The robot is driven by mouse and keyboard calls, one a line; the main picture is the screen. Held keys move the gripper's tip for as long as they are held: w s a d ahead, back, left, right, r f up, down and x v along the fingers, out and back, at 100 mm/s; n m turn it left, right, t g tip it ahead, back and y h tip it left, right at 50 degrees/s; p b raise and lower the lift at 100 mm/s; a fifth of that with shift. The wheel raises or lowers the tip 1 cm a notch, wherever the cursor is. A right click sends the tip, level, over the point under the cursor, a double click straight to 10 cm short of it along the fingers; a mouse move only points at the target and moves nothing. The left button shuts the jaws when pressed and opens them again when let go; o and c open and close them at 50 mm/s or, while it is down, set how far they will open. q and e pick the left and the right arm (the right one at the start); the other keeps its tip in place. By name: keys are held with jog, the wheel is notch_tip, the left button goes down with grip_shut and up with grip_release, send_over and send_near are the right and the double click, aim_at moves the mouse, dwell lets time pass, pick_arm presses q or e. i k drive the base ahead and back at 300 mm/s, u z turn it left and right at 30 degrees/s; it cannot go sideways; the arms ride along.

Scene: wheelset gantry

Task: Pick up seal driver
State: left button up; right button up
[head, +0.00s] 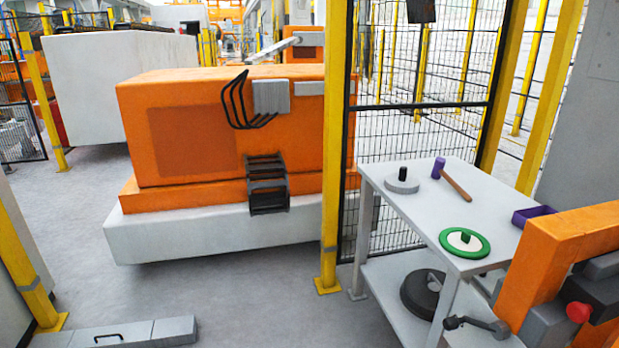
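Several disc-shaped tools are on a grey two-level table (405,215) at the right; I cannot tell for certain which is the seal driver. A grey disc with an upright black handle (403,181) stands at the table's back left. A green ring with a cream disc and short dark knob (465,243) lies near the front edge. A larger black disc with a knob (422,295) sits on the lower shelf. Neither of my grippers is in view.
A mallet with a purple head (438,167) and a purple tray (533,214) are on the tabletop. A yellow post (335,150) and mesh fence stand beside the table. An orange fixture (560,255) blocks the right front. Grey floor (240,290) is open at left.

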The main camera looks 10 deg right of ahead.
aim_at(401, 183)
jog(key=u, duration=0.15)
jog(key=i, duration=3.3)
jog(key=z, duration=1.65)
